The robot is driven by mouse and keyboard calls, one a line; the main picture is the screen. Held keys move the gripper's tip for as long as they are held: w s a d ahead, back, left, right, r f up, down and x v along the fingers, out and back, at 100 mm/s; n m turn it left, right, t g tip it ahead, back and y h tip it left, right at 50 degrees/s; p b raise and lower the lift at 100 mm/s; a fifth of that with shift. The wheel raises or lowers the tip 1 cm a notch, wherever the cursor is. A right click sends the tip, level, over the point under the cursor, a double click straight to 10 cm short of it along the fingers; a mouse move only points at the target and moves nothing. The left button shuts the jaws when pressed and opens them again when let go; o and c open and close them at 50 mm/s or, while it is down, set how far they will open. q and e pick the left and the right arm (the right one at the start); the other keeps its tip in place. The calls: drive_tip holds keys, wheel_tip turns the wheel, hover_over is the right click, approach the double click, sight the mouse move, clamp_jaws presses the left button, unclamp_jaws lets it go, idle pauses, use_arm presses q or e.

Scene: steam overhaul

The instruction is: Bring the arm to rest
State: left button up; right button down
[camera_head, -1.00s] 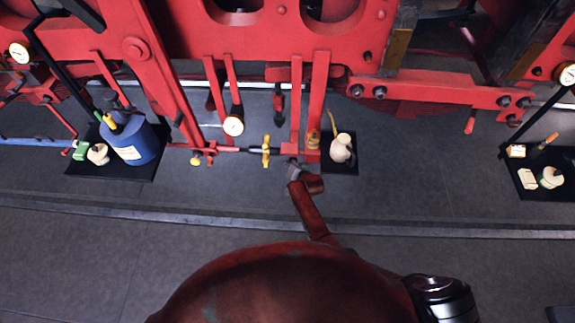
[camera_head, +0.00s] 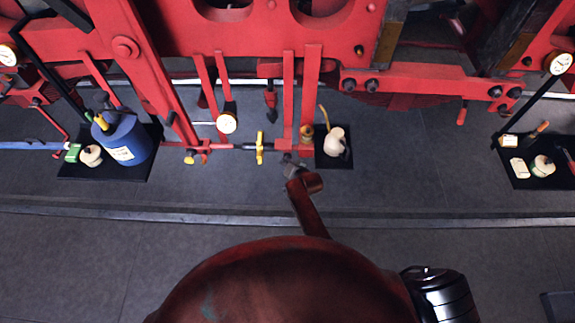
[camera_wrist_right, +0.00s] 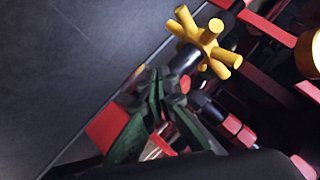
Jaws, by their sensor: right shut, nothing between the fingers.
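My right arm (camera_head: 310,212) reaches from the bottom middle of the head view toward the red machine frame. Its gripper (camera_head: 289,160) is small and partly hidden by the arm there, close to the red valve piping. In the right wrist view the dark green fingers of the right gripper (camera_wrist_right: 166,84) are shut together with nothing between them. A yellow star-shaped handwheel (camera_wrist_right: 205,47) stands just beyond the fingertips; I cannot tell whether they touch its stem. My left gripper is not in view.
Red machine frame (camera_head: 200,40) spans the top. A black tray (camera_head: 340,162) with a cream oil can (camera_head: 336,141) lies right of the gripper. A blue canister (camera_head: 122,138) stands on the left tray; small items lie on the right tray (camera_head: 545,181). The floor (camera_head: 420,185) between is clear.

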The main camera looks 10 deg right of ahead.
drive_tip(key=shift+v, duration=2.2)
drive_tip(key=s+d+f+n+g+h+b, duration=0.1)
drive_tip(key=s+d+f+g+b, duration=0.2)
drive_tip(key=s+f, duration=0.8)
drive_tip(key=s+d+f+n+b, duration=0.1)
drive_tip(key=s+d+f+b, duration=0.45)
drive_tip(key=f, duration=0.85)
drive_tip(key=s+d+f+n+g+h+b, duration=0.1)
drive_tip(key=s+d+f+g, duration=0.1)
drive_tip(key=s+f, duration=0.95)
drive_tip(key=s+d+f+n+g+b, duration=0.1)
drive_tip(key=s+d+f+b, duration=0.1)
drive_tip(key=s+f, duration=0.4)
drive_tip(key=s+d+f+n+g+h+b, duration=0.1)
drive_tip(key=s+d+f, duration=0.4)
drive_tip(key=s, duration=1.1)
drive_tip(key=s+d+f+n+g+b, duration=0.1)
drive_tip(key=s+d+f+g+b, duration=0.1)
drive_tip(key=s+f, duration=0.7)
drive_tip(key=s+d+b, duration=0.1)
drive_tip(key=s+d, duration=0.1)
drive_tip(key=s, duration=0.1)
drive_tip(key=shift+n+h, duration=0.3)
